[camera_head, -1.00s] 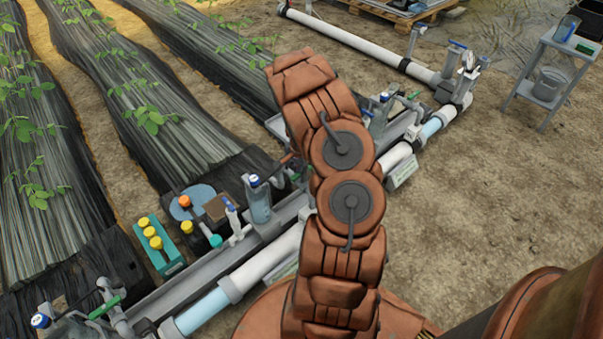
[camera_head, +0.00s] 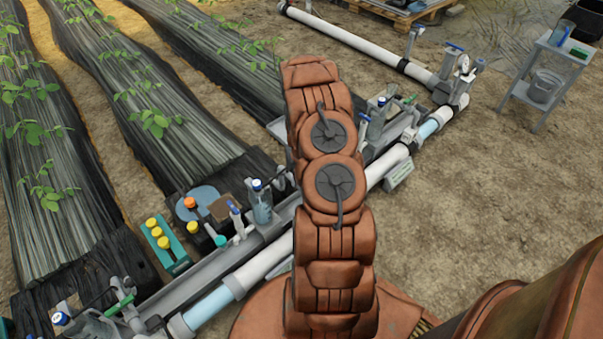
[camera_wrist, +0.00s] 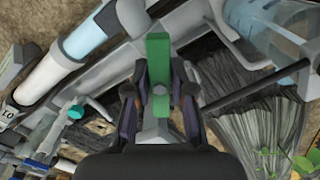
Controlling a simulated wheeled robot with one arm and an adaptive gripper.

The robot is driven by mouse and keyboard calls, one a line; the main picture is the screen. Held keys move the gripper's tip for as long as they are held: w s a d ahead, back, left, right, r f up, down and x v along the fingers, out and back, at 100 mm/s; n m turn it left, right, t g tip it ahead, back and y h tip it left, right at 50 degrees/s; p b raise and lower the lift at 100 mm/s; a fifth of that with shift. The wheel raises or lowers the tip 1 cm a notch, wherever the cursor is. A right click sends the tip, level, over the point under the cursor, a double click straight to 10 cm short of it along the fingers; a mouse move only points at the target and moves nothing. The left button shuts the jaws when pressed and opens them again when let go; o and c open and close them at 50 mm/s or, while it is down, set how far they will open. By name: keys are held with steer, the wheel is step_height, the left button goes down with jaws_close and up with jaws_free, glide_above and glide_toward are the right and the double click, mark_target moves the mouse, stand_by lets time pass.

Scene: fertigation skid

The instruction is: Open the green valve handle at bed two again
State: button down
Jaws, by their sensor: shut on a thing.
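A green valve handle (camera_wrist: 158,62) stands upright in the middle of the wrist view, above a grey valve body. My gripper (camera_wrist: 157,90) has its dark fingers closed on either side of the handle's lower part. In the head view my own arm hides the gripper and this handle. Another green handle (camera_head: 120,304) shows at the lower left of the head view, and one more (camera_head: 407,101) shows right of my arm. Both are apart from my gripper.
A white and blue pipe (camera_head: 208,304) runs along a grey channel beside my arm. A teal holder with yellow caps (camera_head: 167,249) and a clear blue-capped bottle (camera_head: 261,207) stand near the channel. Bare soil (camera_head: 480,200) lies open at the right.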

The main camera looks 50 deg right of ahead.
steer(key=n+p, duration=0.1)
steer(key=n, duration=0.2)
steer(key=shift+s+a+n, duration=0.1)
steer(key=shift+n, duration=0.2)
steer(key=n, duration=0.4)
steer(key=shift+p, duration=0.3)
steer(key=c, duration=0.9)
jaws_free()
steer(key=shift+c, duration=0.2)
steer(key=shift+r+p, duration=1)
steer(key=shift+r, duration=4)
